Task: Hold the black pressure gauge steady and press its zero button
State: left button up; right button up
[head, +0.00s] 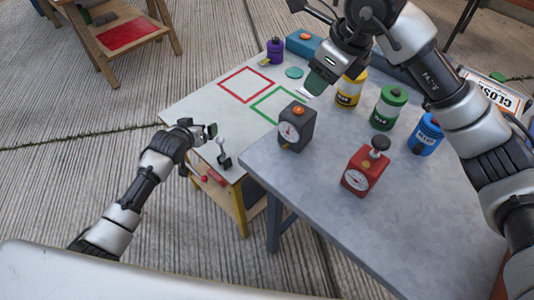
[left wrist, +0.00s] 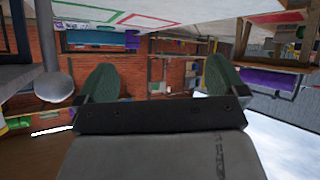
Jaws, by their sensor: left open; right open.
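The black pressure gauge (head: 291,134) stands upright on the grey table (head: 330,235), near its left corner. Its white round dial faces front-left, and an orange button (head: 298,111) sits on top. My right gripper (head: 313,86) is open and empty, above and behind the gauge in the picture, apart from it. My left gripper (head: 210,131) is open at the white table's left edge, left of the gauge and well apart from it. In the left wrist view its two green fingertips (left wrist: 161,80) are spread with nothing between them.
A red gauge (head: 360,181) with a black knob stands to the right. Yellow (head: 349,91), green (head: 388,108) and blue (head: 425,135) canisters stand behind. The white table (head: 205,110) bears red and green square outlines and a lever (head: 223,155) near my left gripper. The grey table's front is clear.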

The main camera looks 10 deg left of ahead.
pick_arm(q)
jog(key=s+d+r+n+t+h, duration=0.25)
jog(key=d+r+n, duration=0.55)
jog(key=r+n, duration=0.45)
jog(key=n+t+h, duration=0.2)
jog(key=n+h, duration=0.4)
jog(key=n, duration=1)
send_near(296, 127)
jog(key=shift+g, duration=0.25)
jog(key=w+f, duration=0.3)
jog(key=shift+a+f, duration=0.2)
jog(key=x, duration=1)
jog(key=shift+w+d, duration=0.2)
jog(key=shift+w, duration=0.15)
